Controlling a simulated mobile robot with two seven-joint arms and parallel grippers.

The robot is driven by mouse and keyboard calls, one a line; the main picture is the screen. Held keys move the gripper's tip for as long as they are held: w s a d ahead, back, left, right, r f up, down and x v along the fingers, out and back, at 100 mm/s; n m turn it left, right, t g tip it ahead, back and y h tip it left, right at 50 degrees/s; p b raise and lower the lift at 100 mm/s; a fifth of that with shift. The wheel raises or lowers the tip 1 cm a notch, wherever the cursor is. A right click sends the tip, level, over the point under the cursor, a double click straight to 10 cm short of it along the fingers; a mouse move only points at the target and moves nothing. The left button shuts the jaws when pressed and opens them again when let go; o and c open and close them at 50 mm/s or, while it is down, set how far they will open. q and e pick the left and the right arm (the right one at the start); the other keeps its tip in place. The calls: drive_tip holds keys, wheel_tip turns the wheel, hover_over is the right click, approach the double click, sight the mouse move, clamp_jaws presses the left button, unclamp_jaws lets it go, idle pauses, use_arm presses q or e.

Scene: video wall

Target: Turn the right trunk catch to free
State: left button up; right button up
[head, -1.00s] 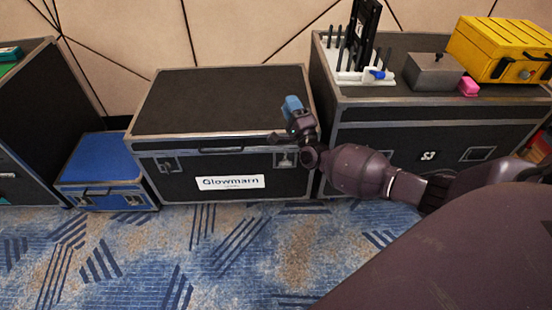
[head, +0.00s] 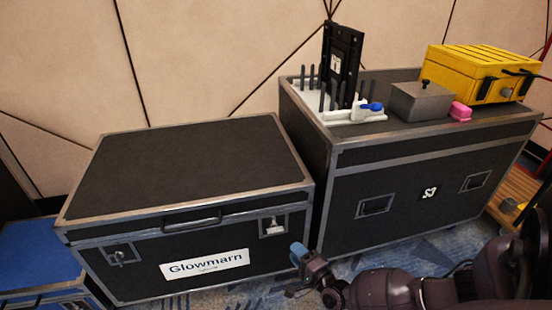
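The black trunk (head: 195,170) with metal edges and a "Glowmarn" label stands closed on the carpet. Its right catch (head: 272,226) is a small metal plate with a light fitting at the right of the front face. The way the catch is turned is too small to tell. The left catch (head: 120,255) is at the left of the same face. My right gripper (head: 299,271), with a blue part on it, is in front of the trunk's lower right corner, below the right catch and apart from it. Its fingers are too unclear to judge. My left gripper is out of view.
A second black case (head: 412,190) marked "S3" stands close on the right. It carries a white tool rack (head: 338,115), a grey box (head: 422,105), a pink block (head: 460,111) and a yellow case (head: 482,72). A blue case (head: 36,255) is at the left.

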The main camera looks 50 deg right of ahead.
sight(275, 230)
drive_tip(key=w+d+b, duration=0.1)
drive_tip(key=w+b, duration=0.1)
drive_tip(key=w, duration=0.7)
drive_tip(key=shift+d, duration=0.2)
clamp_jaws()
